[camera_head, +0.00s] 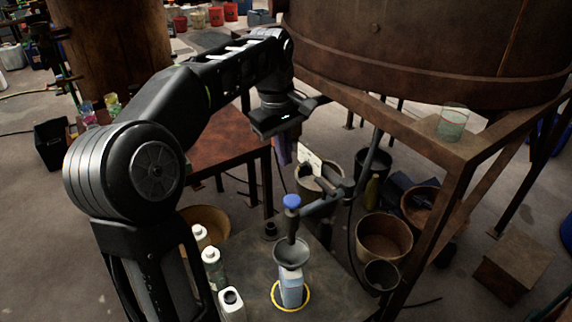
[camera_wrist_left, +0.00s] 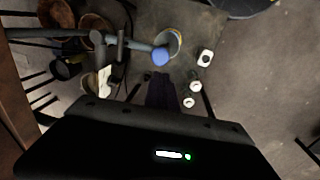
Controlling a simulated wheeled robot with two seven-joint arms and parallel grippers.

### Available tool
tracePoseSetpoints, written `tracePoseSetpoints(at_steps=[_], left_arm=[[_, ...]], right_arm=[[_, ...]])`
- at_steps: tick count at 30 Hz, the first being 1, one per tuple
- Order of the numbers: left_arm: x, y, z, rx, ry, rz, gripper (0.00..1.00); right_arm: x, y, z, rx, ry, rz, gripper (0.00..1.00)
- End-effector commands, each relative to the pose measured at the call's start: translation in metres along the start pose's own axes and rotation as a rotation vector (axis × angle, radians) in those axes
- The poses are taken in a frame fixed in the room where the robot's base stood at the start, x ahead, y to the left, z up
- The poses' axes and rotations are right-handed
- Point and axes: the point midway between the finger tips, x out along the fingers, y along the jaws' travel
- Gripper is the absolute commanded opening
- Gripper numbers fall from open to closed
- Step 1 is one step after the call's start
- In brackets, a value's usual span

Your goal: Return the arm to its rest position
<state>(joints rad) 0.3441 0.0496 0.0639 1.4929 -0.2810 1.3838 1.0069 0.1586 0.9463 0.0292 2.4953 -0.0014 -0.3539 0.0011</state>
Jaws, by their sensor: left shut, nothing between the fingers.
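My left arm comes in from the left of the head view, arches over the brown table and bends down at the wrist. My left gripper (camera_head: 283,150) points down, with its dark fingers together and nothing between them. It hangs in the air behind and above the small work table, apart from the blue-knobbed tap. In the left wrist view the closed fingers (camera_wrist_left: 161,92) show at the middle, below the blue knob in the picture. My right gripper is in neither view.
A pipe with a blue-knobbed tap (camera_head: 292,202) reaches over a grey funnel (camera_head: 291,254) on a bottle (camera_head: 291,290) inside a yellow ring. Several white-capped bottles stand left of it. The rusty vat's frame (camera_head: 430,150) rises at right, with a glass (camera_head: 451,124) on it.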

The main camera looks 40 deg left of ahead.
Motion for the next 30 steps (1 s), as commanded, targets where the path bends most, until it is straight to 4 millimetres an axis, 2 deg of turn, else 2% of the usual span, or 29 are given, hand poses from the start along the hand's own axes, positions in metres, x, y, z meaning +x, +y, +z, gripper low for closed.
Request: tracePoseSetpoints(at_steps=[16, 20, 23, 26, 29, 30], left_arm=[[-0.001, 0.0, 0.0, 0.0, 0.0, 0.0, 0.0], [0.006, 0.003, 0.002, 0.014, -0.005, 0.0, 0.0], [0.024, 0.011, 0.007, 0.051, -0.017, 0.003, 0.0], [0.057, 0.024, 0.019, 0.122, -0.039, 0.011, 0.0], [0.104, 0.039, 0.039, 0.219, -0.07, 0.026, 0.0], [0.126, 0.045, 0.05, 0.264, -0.086, 0.034, 0.0]], right_arm=[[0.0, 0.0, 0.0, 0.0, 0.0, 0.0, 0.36], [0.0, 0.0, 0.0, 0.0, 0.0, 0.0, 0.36], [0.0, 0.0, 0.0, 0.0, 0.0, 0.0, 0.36], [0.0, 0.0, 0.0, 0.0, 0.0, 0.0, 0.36], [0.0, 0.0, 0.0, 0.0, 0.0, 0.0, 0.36], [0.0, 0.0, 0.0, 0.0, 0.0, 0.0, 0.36]])
